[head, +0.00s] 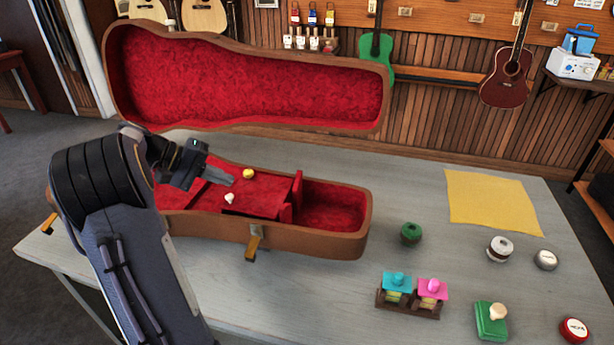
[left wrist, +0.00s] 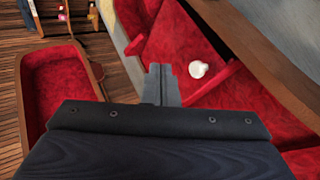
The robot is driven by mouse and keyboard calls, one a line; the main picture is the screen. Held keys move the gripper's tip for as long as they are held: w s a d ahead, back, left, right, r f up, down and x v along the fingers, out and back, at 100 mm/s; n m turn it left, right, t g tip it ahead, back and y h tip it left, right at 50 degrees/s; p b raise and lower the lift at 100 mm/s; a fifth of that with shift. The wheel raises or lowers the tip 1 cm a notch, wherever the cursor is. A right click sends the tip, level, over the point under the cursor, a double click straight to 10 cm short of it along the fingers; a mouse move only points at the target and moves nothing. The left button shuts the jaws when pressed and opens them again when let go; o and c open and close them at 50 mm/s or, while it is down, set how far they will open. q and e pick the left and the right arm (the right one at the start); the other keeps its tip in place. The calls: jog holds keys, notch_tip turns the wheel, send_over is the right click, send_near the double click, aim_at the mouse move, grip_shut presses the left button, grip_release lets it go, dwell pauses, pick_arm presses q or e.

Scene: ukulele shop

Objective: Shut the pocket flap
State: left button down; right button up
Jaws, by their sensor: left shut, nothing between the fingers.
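The open instrument case (head: 310,238) lies on the table with its red-lined lid (head: 250,85) raised behind it. Inside, a flat red panel (head: 262,190) carries a small white knob (head: 229,198) near its front edge. A red piece (head: 297,190) stands upright at the panel's right end; I cannot tell which of these is the pocket flap. My left gripper (head: 230,180) is shut and empty, above the red panel, between the white knob and a yellow round thing (head: 248,174). In the left wrist view, the white knob (left wrist: 198,69) is right of the fingertips (left wrist: 161,82).
A twin stand with cyan and pink tops (head: 408,300), a green stamp (head: 491,320), small round tins and a yellow cloth (head: 490,200) lie on the table's right. The raised lid blocks the space behind the case. A brass latch (head: 254,243) hangs in front.

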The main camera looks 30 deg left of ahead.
aim_at(228, 195)
pick_arm(q)
jog(key=f, duration=0.1)
jog(key=a+f+b, duration=0.1)
jog(key=f, duration=0.2)
jog(key=shift+s+a+b, duration=0.3)
jog(key=shift+b, duration=0.1)
pick_arm(e)
jog(key=shift+s+a+f, duration=0.1)
jog(key=shift+a+f, duration=0.05)
jog(key=shift+f, duration=0.4)
jog(key=shift+a+f, duration=0.15)
jog(key=shift+f, duration=0.4)
pick_arm(q)
jog(key=shift+f, duration=0.15)
pick_arm(e)
jog(key=shift+r, duration=0.1)
